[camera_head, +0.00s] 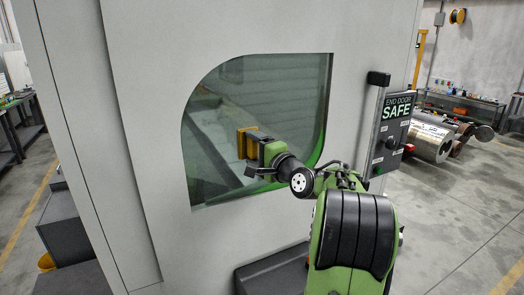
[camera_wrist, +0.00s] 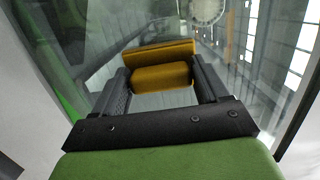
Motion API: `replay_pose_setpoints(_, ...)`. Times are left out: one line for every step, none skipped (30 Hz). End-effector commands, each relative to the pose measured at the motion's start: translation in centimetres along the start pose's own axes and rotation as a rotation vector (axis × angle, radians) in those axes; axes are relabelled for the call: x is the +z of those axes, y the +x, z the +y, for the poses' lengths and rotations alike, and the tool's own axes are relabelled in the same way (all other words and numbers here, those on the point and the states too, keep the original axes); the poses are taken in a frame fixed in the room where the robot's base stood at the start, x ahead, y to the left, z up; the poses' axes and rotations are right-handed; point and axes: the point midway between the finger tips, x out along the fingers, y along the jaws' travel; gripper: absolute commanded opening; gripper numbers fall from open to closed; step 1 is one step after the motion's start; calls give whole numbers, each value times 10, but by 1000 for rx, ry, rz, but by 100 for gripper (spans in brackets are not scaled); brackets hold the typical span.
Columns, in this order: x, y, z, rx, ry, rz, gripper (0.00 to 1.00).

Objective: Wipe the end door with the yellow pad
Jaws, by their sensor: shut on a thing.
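The end door (camera_head: 140,60) is a pale grey panel with a dark, glossy window (camera_head: 225,110). My gripper (camera_head: 250,146) is in front of the window's lower middle. It is shut on the yellow pad (camera_head: 242,142), which faces the glass. In the wrist view, the yellow pad (camera_wrist: 162,77) sits between the two dark fingers of my gripper (camera_wrist: 160,85). A second yellow shape just beyond it looks like its reflection in the glass. I cannot tell whether the pad touches the glass.
A control panel (camera_head: 392,125) reading "END DOOR SAFE" is to the window's right, beside a dark handle (camera_head: 378,79). A workbench (camera_head: 460,105) and metal cylinders (camera_head: 430,142) stand at the right back. Open floor (camera_head: 450,215) lies at right.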

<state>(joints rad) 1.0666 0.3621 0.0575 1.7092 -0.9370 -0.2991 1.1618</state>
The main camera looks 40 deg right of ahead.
Motion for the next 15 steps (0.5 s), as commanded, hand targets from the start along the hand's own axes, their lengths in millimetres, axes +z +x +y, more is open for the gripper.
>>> replay_pose_setpoints(0, 0, 0, 0, 0, 1, 50)
replay_pose_setpoints(-1, 0, 0, 0, 0, 2, 50)
replay_pose_setpoints(-1, 0, 0, 0, 0, 2, 50)
replay_pose_setpoints(-1, 0, -1, 0, 0, 2, 50)
replay_pose_setpoints(-1, 0, -1, 0, 0, 2, 50)
replay_pose_setpoints(-1, -2, 0, 0, -1, 2, 50)
replay_pose_setpoints(-1, -4, 0, -1, -1, 3, 50)
replay_pose_setpoints(-1, -6, 0, -1, -1, 4, 50)
replay_pose_setpoints(-1, -11, 1, -1, -2, 5, 50)
replay_pose_setpoints(0, -14, 1, -1, -2, 5, 50)
replay_pose_setpoints(1, -18, 2, -1, -2, 5, 50)
replay_pose_setpoints(1, -23, 2, 0, -1, 5, 50)
replay_pose_setpoints(2, -26, 2, 0, -2, 6, 50)
replay_pose_setpoints(2, -30, 2, -1, -2, 5, 50)
replay_pose_setpoints(3, -34, 2, 0, -1, 4, 50)
